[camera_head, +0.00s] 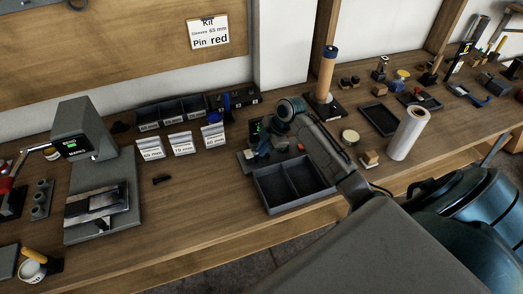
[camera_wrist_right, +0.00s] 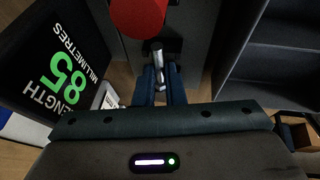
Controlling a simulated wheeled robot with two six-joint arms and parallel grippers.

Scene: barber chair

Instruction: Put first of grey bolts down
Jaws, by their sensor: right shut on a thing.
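My right gripper (camera_head: 262,148) is over a small grey gauge station on the bench, just behind a dark two-compartment tray (camera_head: 262,194). In the right wrist view the fingers (camera_wrist_right: 160,86) are shut on a thin silver-grey bolt (camera_wrist_right: 158,56), whose tip points away from the palm toward the gauge's grey surface. I cannot tell whether the bolt touches that surface. A length display (camera_wrist_right: 68,78) beside it reads 85 millimetres in green. A red round part (camera_wrist_right: 139,14) is just beyond the bolt. My left gripper is not in view.
The tray's wall and compartments show at the right in the wrist view (camera_wrist_right: 270,65). Labelled bins (camera_head: 178,112) and white label holders (camera_head: 181,145) stand left of the gripper. A grey press (camera_head: 85,140) is further left. A white roll (camera_head: 408,134) stands to the right.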

